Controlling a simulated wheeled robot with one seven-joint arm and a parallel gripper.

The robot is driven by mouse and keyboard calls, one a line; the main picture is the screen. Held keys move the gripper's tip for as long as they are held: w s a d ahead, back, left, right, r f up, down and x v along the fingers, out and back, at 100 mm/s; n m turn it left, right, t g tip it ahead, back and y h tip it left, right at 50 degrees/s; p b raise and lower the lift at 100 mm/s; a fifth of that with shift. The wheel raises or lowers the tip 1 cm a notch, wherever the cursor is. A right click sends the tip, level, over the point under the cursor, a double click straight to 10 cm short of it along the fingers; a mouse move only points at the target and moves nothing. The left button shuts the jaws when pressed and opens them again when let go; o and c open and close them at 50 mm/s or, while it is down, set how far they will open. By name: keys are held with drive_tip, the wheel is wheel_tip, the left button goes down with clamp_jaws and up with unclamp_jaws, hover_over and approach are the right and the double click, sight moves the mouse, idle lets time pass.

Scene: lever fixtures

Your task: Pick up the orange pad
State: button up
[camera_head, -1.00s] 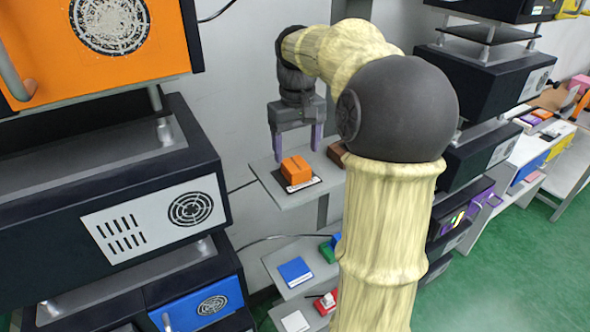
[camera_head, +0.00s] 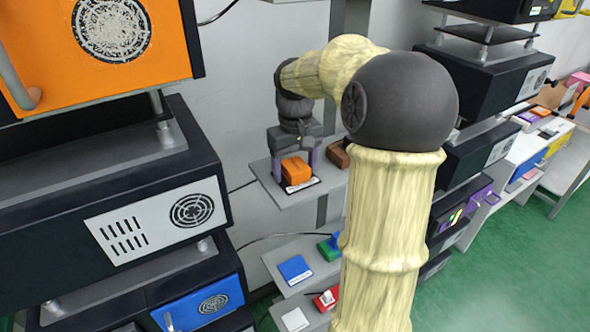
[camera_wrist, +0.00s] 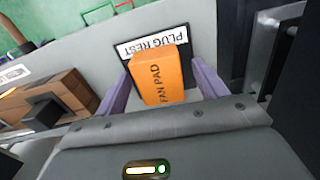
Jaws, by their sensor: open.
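The orange pad (camera_head: 295,170) is a small block on a black mat with a white label on the upper grey shelf (camera_head: 292,202). In the wrist view the pad (camera_wrist: 158,75) reads "FAN PAD", and the mat's label (camera_wrist: 152,42) reads "PLUG REST". My gripper (camera_head: 294,165) is open and lowered over the pad, pointing down. Its two purple fingers stand on either side of the pad, and in the wrist view the gripper (camera_wrist: 160,92) shows a gap on each side of it. I see no clear contact.
A brown block (camera_head: 338,154) lies on the same shelf to the right. Lower shelves hold a blue block (camera_head: 295,270) and other small items. Black equipment cabinets (camera_head: 120,200) stand close on the left, with more on the right.

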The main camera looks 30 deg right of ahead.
drive_tip(key=c, duration=1.1)
drive_tip(key=shift+o, duration=0.2)
drive_tip(key=shift+w, duration=0.1)
drive_tip(key=shift+w, duration=0.1)
